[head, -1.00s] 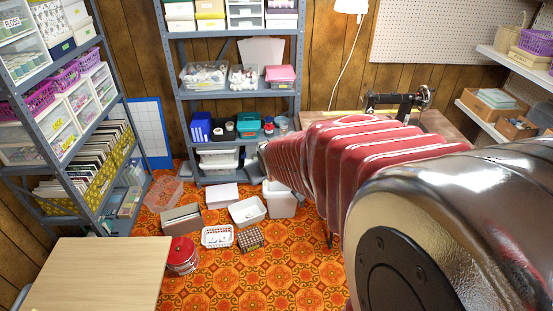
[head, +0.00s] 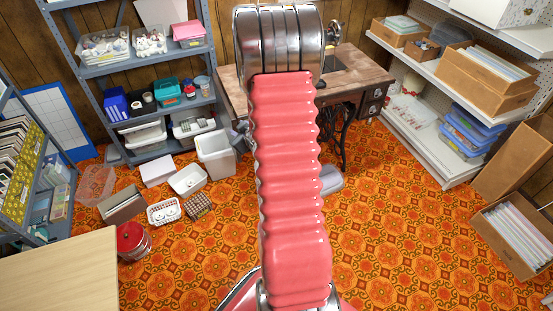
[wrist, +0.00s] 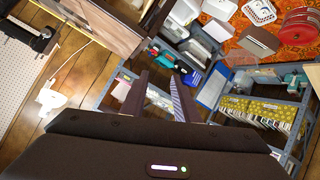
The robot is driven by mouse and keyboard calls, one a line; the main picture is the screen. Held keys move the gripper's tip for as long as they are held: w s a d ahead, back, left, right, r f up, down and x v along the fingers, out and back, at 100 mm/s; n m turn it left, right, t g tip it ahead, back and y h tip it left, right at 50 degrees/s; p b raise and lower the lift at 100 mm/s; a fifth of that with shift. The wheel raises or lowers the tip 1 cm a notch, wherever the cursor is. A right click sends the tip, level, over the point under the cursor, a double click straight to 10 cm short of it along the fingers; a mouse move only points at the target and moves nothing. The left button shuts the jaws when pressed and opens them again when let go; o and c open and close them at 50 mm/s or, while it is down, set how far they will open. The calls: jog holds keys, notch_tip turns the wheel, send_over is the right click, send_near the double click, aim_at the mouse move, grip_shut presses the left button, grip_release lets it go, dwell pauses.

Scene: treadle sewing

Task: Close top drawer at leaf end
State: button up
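The treadle sewing table (head: 358,74) stands at the back in the head view, with a dark sewing machine (head: 331,38) on its wooden top. Small dark drawers (head: 374,100) show at its right end; how far the top one stands out is too small to tell. My arm hides the table's middle and part of its left side. In the wrist view, part of the table (wrist: 95,22) and the machine (wrist: 32,36) show at upper left. My gripper (wrist: 160,80) is open and empty, its two dark fingers apart, away from the table. The arm mostly hides it in the head view.
A grey shelf (head: 140,68) stands left of the table, with a white bin (head: 214,155) and baskets on the floor before it. White shelves (head: 420,125) and an open file box (head: 515,235) are at right.

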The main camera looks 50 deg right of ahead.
jog(key=s+d+f+m+t+h, duration=0.1)
jog(key=s+d+f, duration=0.25)
jog(key=f, duration=0.25)
jog(key=s+d+f+t, duration=0.1)
jog(key=s+d+f, duration=0.1)
jog(key=s+f, duration=0.3)
jog(key=s+f+m+t+h, duration=0.2)
jog(key=s+f+m+h, duration=0.1)
jog(key=s+f, duration=0.6)
jog(key=shift+s+a+f, duration=0.25)
jog(key=shift+s+a, duration=0.15)
jog(key=shift+s, duration=0.75)
jog(key=x, duration=1.3)
jog(key=shift+w+d+r, duration=0.2)
jog(key=shift+w+r, duration=0.15)
jog(key=shift+c, duration=0.3)
grip_shut()
